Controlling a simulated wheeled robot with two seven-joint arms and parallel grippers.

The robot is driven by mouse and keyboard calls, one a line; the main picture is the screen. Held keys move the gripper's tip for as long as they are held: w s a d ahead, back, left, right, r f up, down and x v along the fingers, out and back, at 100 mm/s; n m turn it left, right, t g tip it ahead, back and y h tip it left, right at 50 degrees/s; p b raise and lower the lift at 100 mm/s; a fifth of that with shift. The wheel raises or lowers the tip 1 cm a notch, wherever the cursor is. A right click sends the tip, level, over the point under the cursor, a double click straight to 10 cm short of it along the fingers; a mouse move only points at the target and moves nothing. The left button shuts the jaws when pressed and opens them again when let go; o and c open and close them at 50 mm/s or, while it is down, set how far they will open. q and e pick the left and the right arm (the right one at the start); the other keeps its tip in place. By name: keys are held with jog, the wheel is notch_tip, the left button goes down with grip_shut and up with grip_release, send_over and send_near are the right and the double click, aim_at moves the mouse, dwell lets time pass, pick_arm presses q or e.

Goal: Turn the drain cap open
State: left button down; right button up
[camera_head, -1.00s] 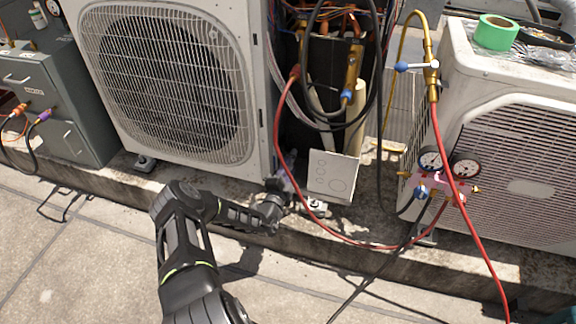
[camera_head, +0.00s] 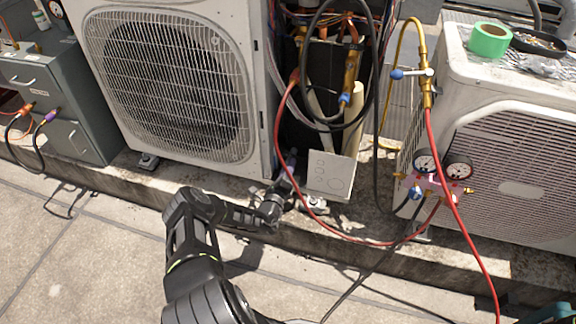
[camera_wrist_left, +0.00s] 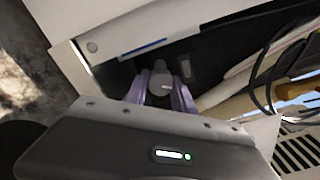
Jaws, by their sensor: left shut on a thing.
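The drain cap (camera_wrist_left: 158,83) is a small grey round knob in the left wrist view, in a dark recess below the condenser's pale casing. My left gripper (camera_wrist_left: 162,88) is shut on it, with a purple finger on each side. In the head view my left gripper (camera_head: 289,163) reaches in at the lower right corner of the left condenser (camera_head: 170,85), beside its open service bay. The cap is too small and covered to make out there. My right gripper is not in view.
A red hose (camera_head: 281,135) hangs close to my left gripper, and a white panel (camera_head: 332,176) stands just right of it. A gauge manifold (camera_head: 437,184) hangs by the right condenser (camera_head: 510,150). A grey cabinet (camera_head: 60,105) stands left. The paving (camera_head: 90,250) in front is mostly clear.

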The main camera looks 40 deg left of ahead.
pick_arm(q)
jog(key=shift+m+p, duration=0.35)
jog(key=shift+m, duration=0.85)
jog(key=c, duration=1.1)
grip_release()
jog(key=shift+o, duration=0.2)
jog(key=shift+s+d+p, duration=0.1)
jog(key=shift+s+p, duration=0.2)
jog(key=shift+s, duration=0.25)
jog(key=p+v, duration=0.2)
jog(key=v, duration=0.4)
jog(key=shift+s+d, duration=0.2)
jog(key=shift+s, duration=0.1)
